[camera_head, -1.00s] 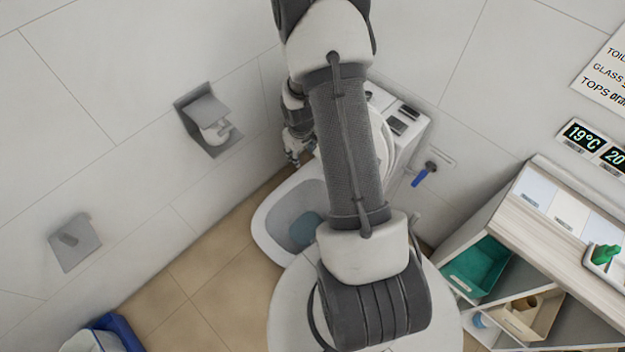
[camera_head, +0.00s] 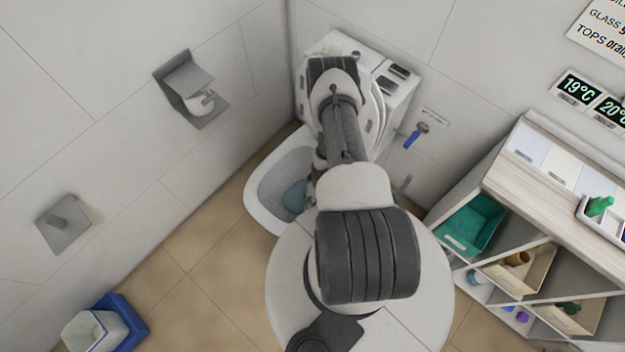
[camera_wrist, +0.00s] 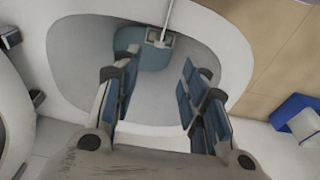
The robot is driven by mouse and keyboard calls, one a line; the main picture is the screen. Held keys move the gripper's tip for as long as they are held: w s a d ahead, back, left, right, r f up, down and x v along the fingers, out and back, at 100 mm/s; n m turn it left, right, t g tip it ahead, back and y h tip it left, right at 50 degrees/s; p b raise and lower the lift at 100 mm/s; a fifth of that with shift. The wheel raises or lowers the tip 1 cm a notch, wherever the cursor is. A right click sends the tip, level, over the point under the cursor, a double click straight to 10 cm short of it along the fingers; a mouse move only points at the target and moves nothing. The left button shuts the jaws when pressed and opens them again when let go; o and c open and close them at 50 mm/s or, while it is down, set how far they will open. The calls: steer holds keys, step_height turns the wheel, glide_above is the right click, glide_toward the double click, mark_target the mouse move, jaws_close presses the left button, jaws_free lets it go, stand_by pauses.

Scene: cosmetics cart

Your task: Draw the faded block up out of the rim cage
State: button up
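The toilet bowl (camera_wrist: 75,65) lies below my gripper (camera_wrist: 158,75) in the wrist view. My gripper is open and empty, its blue-padded fingers spread over the bowl. A small pale rim cage (camera_wrist: 160,39) hangs by a thin hook inside the far side of the bowl, over the blue water (camera_wrist: 135,55). It lies beyond the fingertips, between them in the picture and apart from them. The faded block cannot be told from the cage at this size. In the head view the toilet bowl (camera_head: 262,187) shows left of my arm, which hides most of my gripper and the cage.
A paper holder (camera_head: 190,90) is on the left wall. A blue-handled valve (camera_head: 415,136) is on the back wall. A shelf unit (camera_head: 540,170) with bins stands at the right. A blue caddy (camera_head: 125,318) is on the floor at the lower left.

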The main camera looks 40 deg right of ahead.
steer(key=f+b, duration=0.1)
steer(key=f, duration=0.3)
steer(key=w+f+b, duration=0.1)
steer(key=f+b, duration=0.1)
steer(key=f, duration=0.2)
steer(key=w+f+b, duration=0.1)
steer(key=f+b, duration=0.1)
steer(key=f, duration=0.2)
steer(key=shift+a+f, duration=0.1)
steer(key=shift+f, duration=0.3)
steer(key=shift+c, duration=0.5)
jaws_close()
steer(key=shift+r, duration=0.15)
steer(key=shift+r+p, duration=2.55)
steer(key=shift+r, duration=0.85)
step_height(320, 180, up, 8)
steer(key=p, duration=0.6)
